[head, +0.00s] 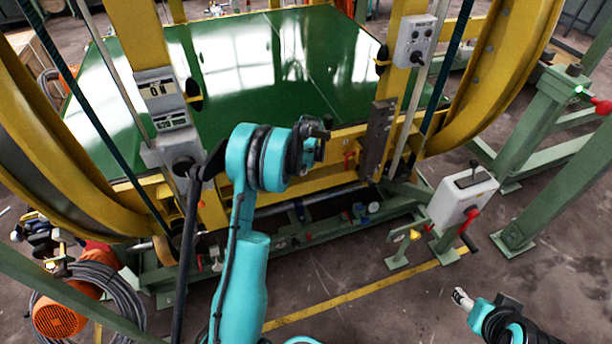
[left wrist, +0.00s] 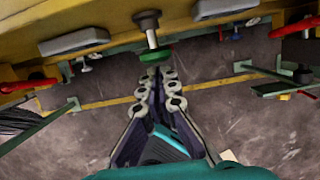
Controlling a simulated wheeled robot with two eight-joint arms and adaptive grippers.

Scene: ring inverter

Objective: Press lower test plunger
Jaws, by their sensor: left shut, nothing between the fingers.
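In the left wrist view, a plunger (left wrist: 151,37) with a metal shaft, a dark knob at one end and a green disc at the other stands at the yellow beam. I cannot tell whether this is the lower test plunger. My left gripper (left wrist: 158,78) is shut and empty, its fingertips pointing at the green disc, very close to it; contact cannot be told. In the head view my left gripper (head: 322,128) is in front of the yellow frame, mostly hidden by its wrist. No plunger is clear there. My right gripper (head: 462,298) is low at the right, away from the machine; its fingers are too small to judge.
The yellow ring frame (head: 545,40) surrounds a large green plate (head: 235,75). A grey control box (head: 463,196) with a red handle stands at the right. An orange motor (head: 60,315) and coiled cables lie at the lower left. Floor (head: 370,310) is open at the front.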

